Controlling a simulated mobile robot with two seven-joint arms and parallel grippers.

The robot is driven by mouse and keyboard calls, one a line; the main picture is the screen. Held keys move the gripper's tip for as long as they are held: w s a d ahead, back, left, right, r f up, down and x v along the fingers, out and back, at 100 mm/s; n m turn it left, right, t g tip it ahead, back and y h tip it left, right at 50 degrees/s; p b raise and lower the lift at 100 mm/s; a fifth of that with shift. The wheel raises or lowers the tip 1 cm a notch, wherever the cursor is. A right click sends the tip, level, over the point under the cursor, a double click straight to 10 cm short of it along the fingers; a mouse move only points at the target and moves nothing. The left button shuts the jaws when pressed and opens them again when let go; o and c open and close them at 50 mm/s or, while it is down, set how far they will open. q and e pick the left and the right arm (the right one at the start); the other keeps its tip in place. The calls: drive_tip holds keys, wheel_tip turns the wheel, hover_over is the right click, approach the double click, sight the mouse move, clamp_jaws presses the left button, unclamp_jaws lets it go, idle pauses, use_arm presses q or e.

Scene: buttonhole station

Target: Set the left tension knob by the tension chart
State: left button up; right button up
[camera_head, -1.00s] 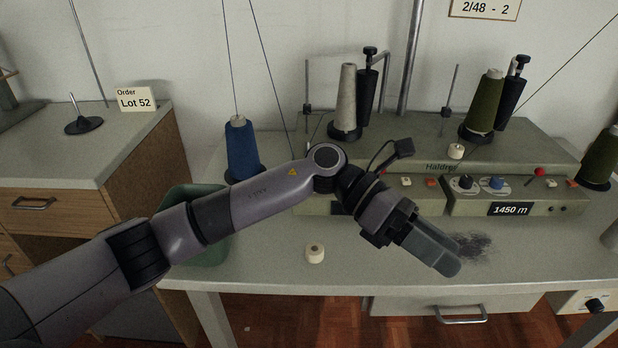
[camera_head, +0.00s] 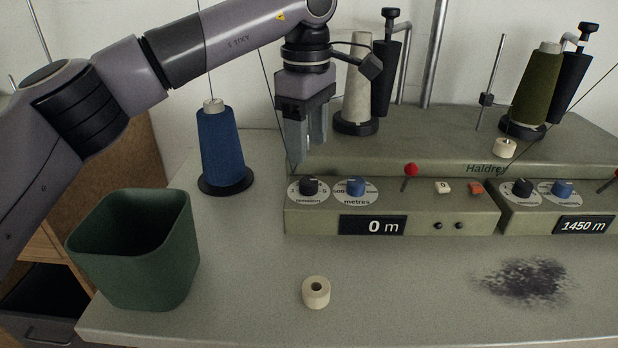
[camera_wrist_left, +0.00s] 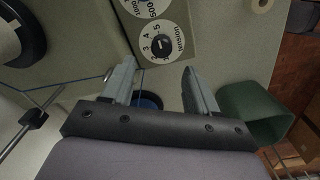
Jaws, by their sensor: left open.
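The left tension knob (camera_head: 309,186) is a small black knob on a white numbered dial at the left end of the grey-green winder's front. The dial and knob also show in the wrist view (camera_wrist_left: 161,43), just beyond the fingertips; I cannot read the setting surely. My left gripper (camera_head: 307,151) points down above and behind the knob, apart from it. Its two fingers (camera_wrist_left: 158,68) are spread, with nothing between them. No tension chart can be made out. My right gripper is out of view.
A blue metres knob (camera_head: 355,187) and a red-tipped lever (camera_head: 410,171) sit right of the dial. A blue cone (camera_head: 220,150) and green bin (camera_head: 135,250) stand left. A cream spool (camera_head: 316,292) lies in front. The tabletop around that spool is mostly clear.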

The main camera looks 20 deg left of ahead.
sight(308, 179)
use_arm(q)
wheel_tip(308, 179, down, 7)
drive_tip(key=shift+s+r+b, duration=0.1)
drive_tip(key=shift+b, duration=0.65)
drive_tip(key=c, duration=1)
